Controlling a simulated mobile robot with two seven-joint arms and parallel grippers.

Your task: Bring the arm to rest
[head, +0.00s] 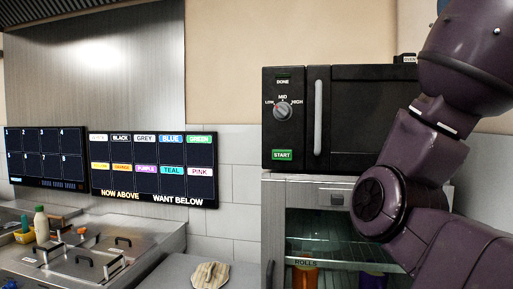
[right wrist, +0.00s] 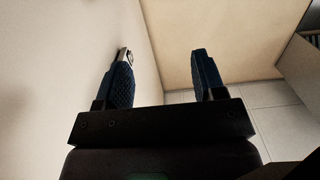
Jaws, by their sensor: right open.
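My right arm (head: 405,180) comes in at the right of the head view, folded up in front of the black oven and the steel cabinet. Its gripper is out of the head view. In the right wrist view my right gripper (right wrist: 165,75) is open, with its two dark blue fingers well apart and nothing between them. Pale wall and ceiling surfaces lie beyond the fingers. My left gripper is in neither view.
A black oven (head: 345,115) with a dial and a green START label stands on a steel glass-front cabinet (head: 273,225). Two dark screens (head: 153,165) hang on the left wall above a steel counter with lidded bins (head: 85,262).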

